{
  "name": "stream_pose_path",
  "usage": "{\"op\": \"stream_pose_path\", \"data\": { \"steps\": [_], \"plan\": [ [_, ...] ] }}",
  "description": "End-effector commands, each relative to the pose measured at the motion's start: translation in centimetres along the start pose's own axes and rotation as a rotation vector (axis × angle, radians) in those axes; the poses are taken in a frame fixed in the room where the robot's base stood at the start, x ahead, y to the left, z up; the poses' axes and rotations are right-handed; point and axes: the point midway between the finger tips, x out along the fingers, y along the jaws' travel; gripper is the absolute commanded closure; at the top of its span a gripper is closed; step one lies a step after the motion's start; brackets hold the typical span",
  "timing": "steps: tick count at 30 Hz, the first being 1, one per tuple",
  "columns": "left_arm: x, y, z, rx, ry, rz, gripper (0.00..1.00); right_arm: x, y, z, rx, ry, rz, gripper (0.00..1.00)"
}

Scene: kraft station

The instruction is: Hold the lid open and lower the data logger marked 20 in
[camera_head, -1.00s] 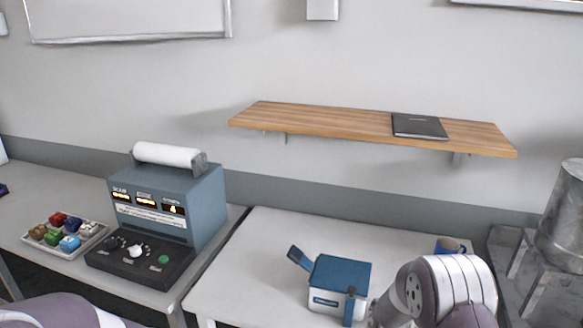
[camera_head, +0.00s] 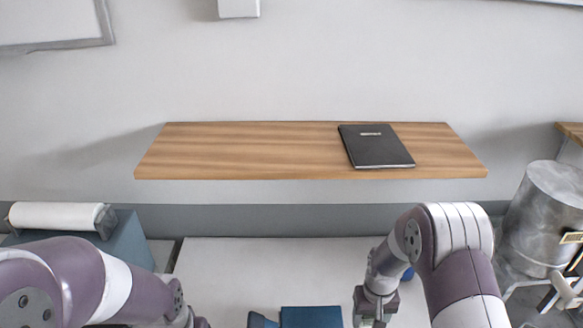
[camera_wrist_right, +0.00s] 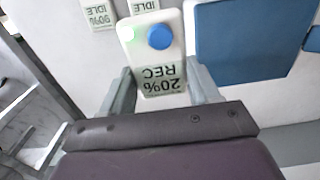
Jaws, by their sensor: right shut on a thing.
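The data logger marked 20 (camera_wrist_right: 152,60) is white, with a blue round button, a small green light and a label reading "20% REC", upside down in the right wrist view. My right gripper (camera_wrist_right: 161,88) is shut on it, one finger on each side. In the head view my right gripper (camera_head: 372,308) points down, just right of the box with the blue lid (camera_head: 311,317), which the bottom edge cuts off. The blue lid (camera_wrist_right: 250,42) also shows beside the logger in the wrist view and looks closed. My left arm enters from the left; its gripper is below the frame.
Two more labels reading "IDLE" (camera_wrist_right: 99,14) (camera_wrist_right: 145,6) show behind the logger. A wooden shelf (camera_head: 250,150) with a black notebook (camera_head: 376,147) hangs above the white table (camera_head: 235,265). A metal drum (camera_head: 548,215) stands at the right.

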Motion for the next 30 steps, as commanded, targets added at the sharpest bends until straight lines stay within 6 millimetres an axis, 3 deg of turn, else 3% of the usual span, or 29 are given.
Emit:
{"op": "stream_pose_path", "data": {
  "steps": [8,17,18,23,30],
  "plan": [
    [-0.2,0.0,0.0,0.000,0.000,0.000,0.54,-0.3,0.2,-0.4,0.000,0.001,0.000,0.71],
    [-1.5,0.0,-0.2,0.000,0.000,0.000,0.54,-3.2,2.4,-4.8,0.001,0.005,0.001,0.71],
    [-0.1,0.0,0.0,0.000,0.002,0.000,0.54,-1.5,2.4,-4.6,0.000,0.000,0.000,0.71],
    [1.7,0.0,0.2,0.000,0.000,0.000,0.54,1.1,2.3,-4.6,0.000,0.002,0.001,0.71],
    [2.2,0.0,0.3,0.000,0.000,0.000,0.54,2.1,2.3,-4.7,0.000,0.004,0.001,0.71]
  ]
}}
